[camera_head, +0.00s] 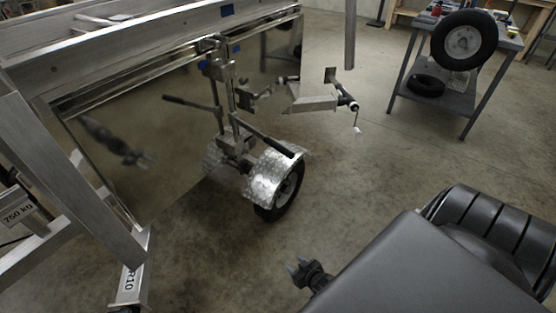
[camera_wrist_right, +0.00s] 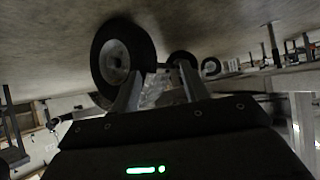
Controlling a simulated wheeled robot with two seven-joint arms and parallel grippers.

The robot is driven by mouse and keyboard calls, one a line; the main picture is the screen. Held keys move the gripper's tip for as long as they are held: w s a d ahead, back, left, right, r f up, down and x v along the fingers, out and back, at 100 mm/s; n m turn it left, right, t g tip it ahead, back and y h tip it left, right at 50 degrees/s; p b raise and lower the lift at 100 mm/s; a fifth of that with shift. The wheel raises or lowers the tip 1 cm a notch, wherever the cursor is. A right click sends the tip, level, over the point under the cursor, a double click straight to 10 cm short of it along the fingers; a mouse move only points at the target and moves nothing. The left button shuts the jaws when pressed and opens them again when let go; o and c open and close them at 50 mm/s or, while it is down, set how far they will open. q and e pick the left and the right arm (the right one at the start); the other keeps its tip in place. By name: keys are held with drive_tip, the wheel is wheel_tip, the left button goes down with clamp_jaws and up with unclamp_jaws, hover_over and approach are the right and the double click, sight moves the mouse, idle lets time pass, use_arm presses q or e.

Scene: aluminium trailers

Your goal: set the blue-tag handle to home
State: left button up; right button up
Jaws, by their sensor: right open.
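Two dark lever handles stick out from a metal mechanism (camera_head: 228,95) beside the trailer. The left lever (camera_head: 190,103) points left, and the right lever (camera_head: 265,134) slopes down to the right above a fender. My right gripper (camera_head: 304,269) is open and empty, low over the floor and well apart from both levers. Its two fingers (camera_wrist_right: 160,88) also show in the right wrist view, with nothing between them. My left gripper does not clearly show.
A trailer wheel (camera_head: 283,193) under a bright fender (camera_head: 270,172) stands below the levers. An aluminium frame (camera_head: 75,170) fills the left. A grey table (camera_head: 465,100) with wheels stands at back right. A blurred arm-like shape (camera_head: 118,143), perhaps a reflection, shows at left. Open floor lies between.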

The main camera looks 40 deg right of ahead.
drive_tip(key=w+d+r+m+t+b, duration=0.1)
drive_tip(key=w+d+r+t+b, duration=0.2)
drive_tip(key=w, duration=0.5)
drive_tip(key=m+t+h+b, duration=0.1)
drive_tip(key=m+t+b, duration=0.1)
drive_tip(key=t+b, duration=0.8)
approach(279, 148)
drive_tip(key=w+r+t+p, duration=0.1)
drive_tip(key=w, duration=0.1)
drive_tip(key=w+d+r+t+p, duration=0.1)
drive_tip(key=w, duration=0.2)
drive_tip(key=w+r+p, duration=0.1)
drive_tip(key=w+p, duration=0.1)
drive_tip(key=w, duration=0.1)
drive_tip(key=shift+w+d+r+t, duration=0.15)
drive_tip(key=shift+w+d+t, duration=0.05)
drive_tip(key=shift+t, duration=0.2)
drive_tip(key=shift+w+r, duration=0.4)
drive_tip(key=shift+w, duration=0.05)
use_arm(q)
drive_tip(key=w+r+t, duration=0.1)
drive_tip(key=w+r, duration=0.3)
drive_tip(key=r, duration=1.3)
drive_tip(key=shift+d+r, duration=0.25)
drive_tip(key=shift+d, duration=0.2)
drive_tip(key=shift+w, duration=0.1)
drive_tip(key=shift+w+r, duration=0.1)
drive_tip(key=shift+w, duration=0.1)
use_arm(e)
clamp_jaws()
